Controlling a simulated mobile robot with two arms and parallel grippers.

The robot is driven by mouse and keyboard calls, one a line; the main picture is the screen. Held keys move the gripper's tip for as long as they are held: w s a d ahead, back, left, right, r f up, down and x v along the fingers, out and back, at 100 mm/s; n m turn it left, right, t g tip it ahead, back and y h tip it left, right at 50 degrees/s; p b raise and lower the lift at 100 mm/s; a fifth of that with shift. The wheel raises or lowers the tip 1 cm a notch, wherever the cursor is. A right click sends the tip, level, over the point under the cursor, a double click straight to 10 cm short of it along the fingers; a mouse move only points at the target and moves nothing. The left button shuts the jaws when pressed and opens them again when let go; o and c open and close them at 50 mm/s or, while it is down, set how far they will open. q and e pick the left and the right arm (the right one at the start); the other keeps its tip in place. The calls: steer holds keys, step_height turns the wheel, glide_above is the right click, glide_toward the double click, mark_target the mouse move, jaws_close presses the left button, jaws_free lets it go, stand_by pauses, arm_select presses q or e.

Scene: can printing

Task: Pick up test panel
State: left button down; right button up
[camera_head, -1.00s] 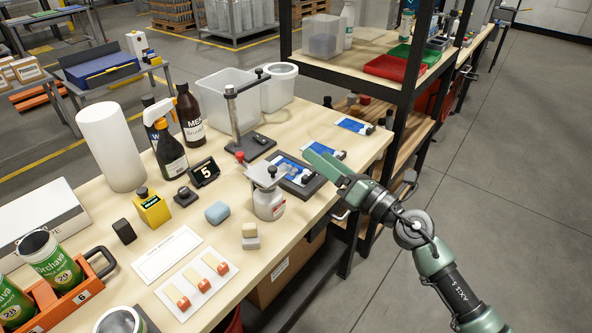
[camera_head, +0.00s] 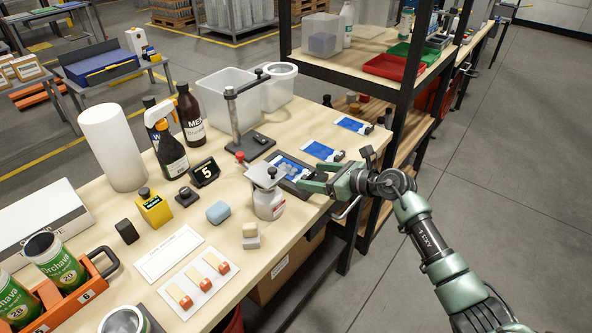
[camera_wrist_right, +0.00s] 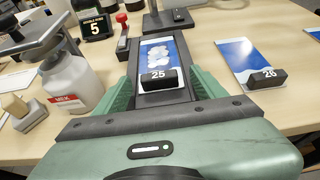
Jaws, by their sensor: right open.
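A blue-and-white test panel with a black block marked 25 (camera_wrist_right: 158,58) lies in a dark frame in the right wrist view. It also shows in the head view (camera_head: 288,167) near the bench's right edge. My right gripper (camera_head: 310,177) is open, low at that edge, with its fingertips at the near end of the frame. In the wrist view its green fingers lie on either side of the frame, apart from each other, with the panel's black block between and ahead of them. Whether they touch the frame cannot be told. My left gripper is not in view.
A second panel marked 26 (camera_wrist_right: 245,62) lies to the right, and another blue panel (camera_head: 351,125) lies farther back. A white jar (camera_head: 268,203) under a metal plate stands close left of the gripper. Black shelving (camera_head: 405,110) rises at right.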

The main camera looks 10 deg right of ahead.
steer(key=shift+w+a+f, duration=0.2)
steer(key=shift+w+a, duration=0.15)
steer(key=shift+w, duration=0.05)
steer(key=c, duration=1.5)
